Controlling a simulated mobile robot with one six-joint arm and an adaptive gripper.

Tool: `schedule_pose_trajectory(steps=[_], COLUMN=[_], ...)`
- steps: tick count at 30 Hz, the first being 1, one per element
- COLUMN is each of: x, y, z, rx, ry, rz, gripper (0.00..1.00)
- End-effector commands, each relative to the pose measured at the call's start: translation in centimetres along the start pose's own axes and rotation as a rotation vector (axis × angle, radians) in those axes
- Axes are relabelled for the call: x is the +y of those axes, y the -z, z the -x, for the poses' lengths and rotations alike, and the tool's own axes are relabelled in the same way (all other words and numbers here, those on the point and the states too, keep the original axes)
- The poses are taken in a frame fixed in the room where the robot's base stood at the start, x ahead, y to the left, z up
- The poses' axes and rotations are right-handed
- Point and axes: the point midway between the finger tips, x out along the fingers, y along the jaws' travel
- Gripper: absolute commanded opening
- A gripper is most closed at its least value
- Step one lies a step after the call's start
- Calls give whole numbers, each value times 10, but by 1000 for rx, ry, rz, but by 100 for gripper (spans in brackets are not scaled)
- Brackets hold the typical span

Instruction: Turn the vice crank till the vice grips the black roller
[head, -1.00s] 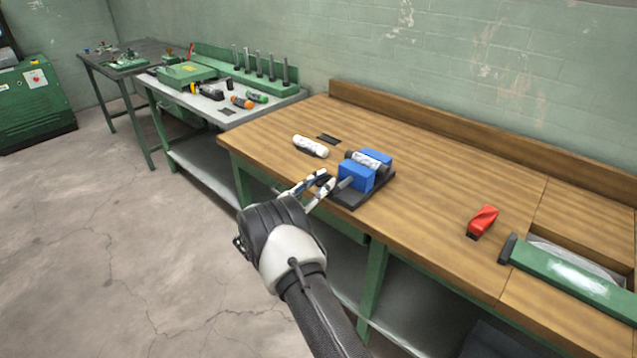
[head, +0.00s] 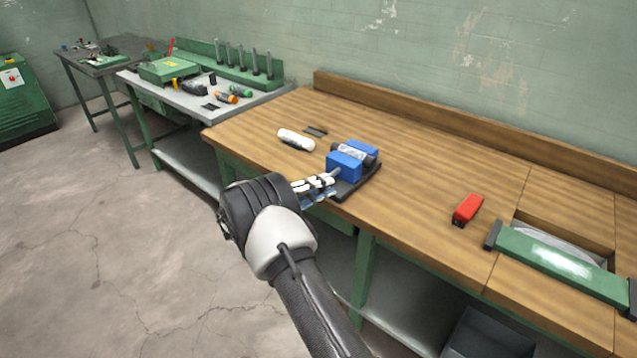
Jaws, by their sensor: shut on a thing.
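The blue vice (head: 344,167) stands on a dark base plate (head: 366,184) near the front edge of the wooden bench. The black roller (head: 369,160), with a pale printed band, lies between its two blue jaws. Whether both jaws touch the roller is too small to tell. My gripper (head: 323,188) is at the vice's near left side, its fingers pointing right toward it. It is shut on the vice crank, which the fingers mostly hide. A short grey shaft (head: 335,173) shows between the fingers and the near jaw.
A red object (head: 467,209) and a green-framed machine (head: 560,263) are to the right. The bench (head: 420,190) between vice and red object is clear.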

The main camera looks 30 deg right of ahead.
Motion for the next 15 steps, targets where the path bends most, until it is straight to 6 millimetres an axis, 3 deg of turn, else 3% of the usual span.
schedule_pose_trajectory(steps=[15], x=[27], y=[9], z=[0], rx=[-1], ry=[-187], rz=[-436], gripper=[0])
